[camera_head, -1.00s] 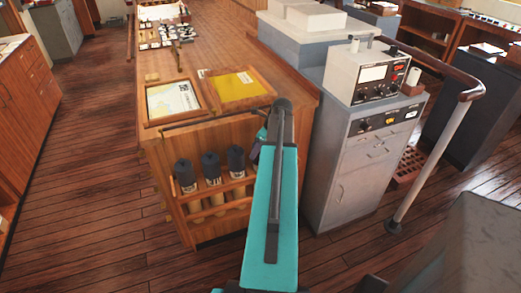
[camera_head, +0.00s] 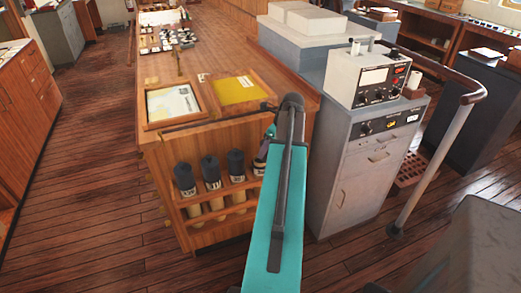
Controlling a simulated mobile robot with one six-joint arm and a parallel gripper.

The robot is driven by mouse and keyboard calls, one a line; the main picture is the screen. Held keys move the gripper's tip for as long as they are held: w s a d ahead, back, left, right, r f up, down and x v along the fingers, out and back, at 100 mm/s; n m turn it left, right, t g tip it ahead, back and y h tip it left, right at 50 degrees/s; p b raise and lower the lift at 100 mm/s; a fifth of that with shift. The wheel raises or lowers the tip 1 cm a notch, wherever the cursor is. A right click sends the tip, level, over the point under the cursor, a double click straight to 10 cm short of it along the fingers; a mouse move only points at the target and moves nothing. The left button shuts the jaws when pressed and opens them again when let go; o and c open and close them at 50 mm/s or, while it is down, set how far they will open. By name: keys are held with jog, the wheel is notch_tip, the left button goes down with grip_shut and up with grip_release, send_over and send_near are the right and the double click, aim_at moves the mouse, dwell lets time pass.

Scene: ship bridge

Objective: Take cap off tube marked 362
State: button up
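Several tubes with dark caps stand in a wooden rack (camera_head: 222,212) on the end of the wooden cabinet. The left tube (camera_head: 185,180), the middle tube (camera_head: 211,172) and the right tube (camera_head: 236,166) show clearly, upright and capped. Pale tags hang on them, but the numbers are too small to read surely, so I cannot tell which is 362. A further dark capped shape (camera_head: 259,167) shows partly beside my arm. My teal arm crosses in front, and a small teal and dark part of its far end shows above that shape. My gripper's fingers are hidden or too small to tell.
A grey console (camera_head: 360,190) with an instrument box (camera_head: 368,78) stands right of my arm. A handrail (camera_head: 440,150) stands farther right. The wooden floor (camera_head: 100,190) left of the cabinet is clear.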

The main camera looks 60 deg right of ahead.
jog(key=s+d+r+b, duration=0.1)
jog(key=s+d+b, duration=0.1)
jog(key=s, duration=1)
jog(key=shift+s, duration=0.15)
jog(key=shift+r, duration=0.1)
jog(key=shift+s, duration=0.1)
